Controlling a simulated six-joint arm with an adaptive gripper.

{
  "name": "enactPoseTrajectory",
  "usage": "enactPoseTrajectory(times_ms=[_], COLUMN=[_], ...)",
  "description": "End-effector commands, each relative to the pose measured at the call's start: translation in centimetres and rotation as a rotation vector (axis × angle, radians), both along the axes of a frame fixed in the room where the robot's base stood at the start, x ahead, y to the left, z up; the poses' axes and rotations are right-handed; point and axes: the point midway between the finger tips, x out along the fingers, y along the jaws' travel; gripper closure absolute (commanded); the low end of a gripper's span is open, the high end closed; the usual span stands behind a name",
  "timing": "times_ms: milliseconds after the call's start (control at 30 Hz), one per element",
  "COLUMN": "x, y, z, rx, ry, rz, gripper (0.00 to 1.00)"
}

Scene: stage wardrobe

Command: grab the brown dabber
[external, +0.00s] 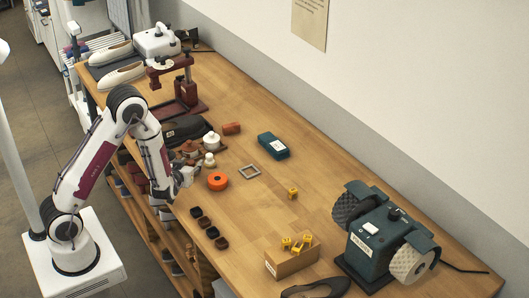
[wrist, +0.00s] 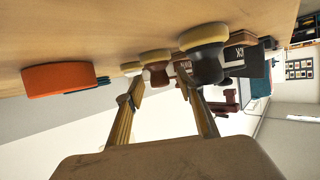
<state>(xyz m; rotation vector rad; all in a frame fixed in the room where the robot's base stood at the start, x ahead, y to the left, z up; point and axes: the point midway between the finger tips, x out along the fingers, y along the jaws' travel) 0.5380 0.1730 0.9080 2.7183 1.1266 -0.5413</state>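The brown dabber (wrist: 157,72) shows in the wrist view with its pale pad against the table and its brown handle pointing away from it. It lies beyond my gripper (wrist: 161,92), between the lines of the two fingers. The fingers are spread, with nothing between them. A dark dabber (wrist: 206,65) with a cream pad stands close on its right and looks nearer. In the external view my gripper (external: 186,178) is low at the table's left edge, beside a cluster of small brown and white items, where I cannot clearly pick out the brown dabber.
An orange roll (external: 217,181) lies right of my gripper; it also shows in the wrist view (wrist: 57,80). A cream knobbed item (external: 209,160) and a white jar (external: 211,143) stand close by. Small dark pieces (external: 204,222) line the front edge.

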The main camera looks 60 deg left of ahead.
Motion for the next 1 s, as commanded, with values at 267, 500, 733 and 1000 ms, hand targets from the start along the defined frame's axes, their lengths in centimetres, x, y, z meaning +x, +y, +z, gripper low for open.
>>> enactPoseTrajectory(times_ms=[267, 500, 733, 1000], x=[0.74, 0.73, 0.73, 0.73], y=[0.77, 0.75, 0.74, 0.75], z=[-0.44, -0.42, -0.41, -0.4], rx=[0.0, 0.0, 0.0, 0.0], ry=[0.0, 0.0, 0.0, 0.0], rz=[0.0, 0.0, 0.0, 0.0], gripper=[0.63, 0.63, 0.78, 0.98])
